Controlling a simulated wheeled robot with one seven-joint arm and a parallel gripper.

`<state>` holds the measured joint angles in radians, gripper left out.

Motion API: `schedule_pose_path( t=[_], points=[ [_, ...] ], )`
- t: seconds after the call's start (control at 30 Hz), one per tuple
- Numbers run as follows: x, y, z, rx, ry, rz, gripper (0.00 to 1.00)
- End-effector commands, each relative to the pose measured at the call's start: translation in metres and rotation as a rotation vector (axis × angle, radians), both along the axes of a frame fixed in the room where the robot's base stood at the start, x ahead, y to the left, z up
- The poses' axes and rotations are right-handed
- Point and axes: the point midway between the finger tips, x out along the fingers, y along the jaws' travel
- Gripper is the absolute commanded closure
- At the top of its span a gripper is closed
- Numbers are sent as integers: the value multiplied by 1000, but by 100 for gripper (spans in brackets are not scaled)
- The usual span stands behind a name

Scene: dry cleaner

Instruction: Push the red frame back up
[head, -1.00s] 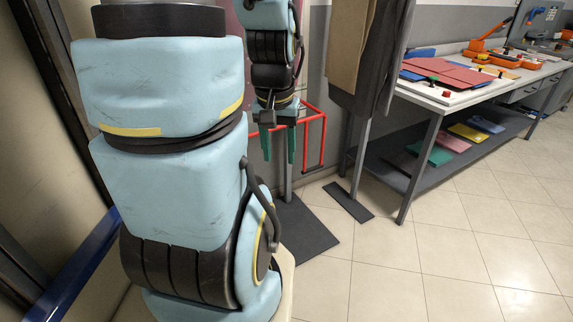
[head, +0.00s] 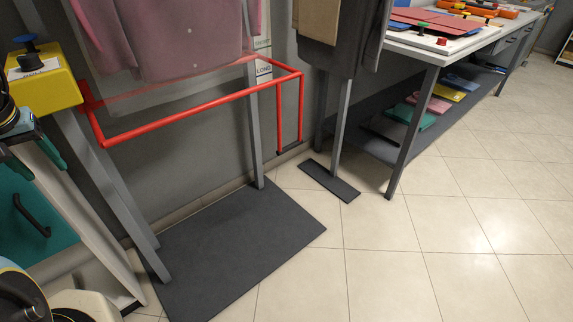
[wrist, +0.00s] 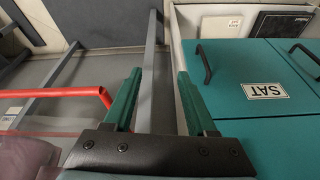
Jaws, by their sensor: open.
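The red frame (head: 190,105) is a tubular bar that juts out level from a grey stand in front of a pink garment. Its right part runs down beside the wall. In the wrist view the red bar (wrist: 60,92) enters from the left and bends near the outside of my left finger, with no clear contact. My gripper (head: 30,158) is at the left edge of the head view, left of the frame. In the wrist view my gripper (wrist: 160,75) has its green fingers apart, with a grey post (wrist: 151,75) showing between them, apparently beyond the fingertips.
Teal drawers (wrist: 265,90) lie right of my fingers. A dark base plate (head: 235,240) lies on the floor. A worktable (head: 432,55) stands right; the tiled floor before it is clear.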

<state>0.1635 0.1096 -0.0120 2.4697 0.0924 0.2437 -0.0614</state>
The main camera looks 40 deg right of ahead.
Motion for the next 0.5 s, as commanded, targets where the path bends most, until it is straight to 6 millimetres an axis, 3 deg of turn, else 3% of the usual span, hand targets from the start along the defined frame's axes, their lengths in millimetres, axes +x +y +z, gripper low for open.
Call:
schedule_pose_path(
  t=[0.03, 0.5],
  points=[
    [7, -4, -35, -2, -17, -12, 43],
    [70, -50, -185, -35, -190, -121, 43]
  ],
)
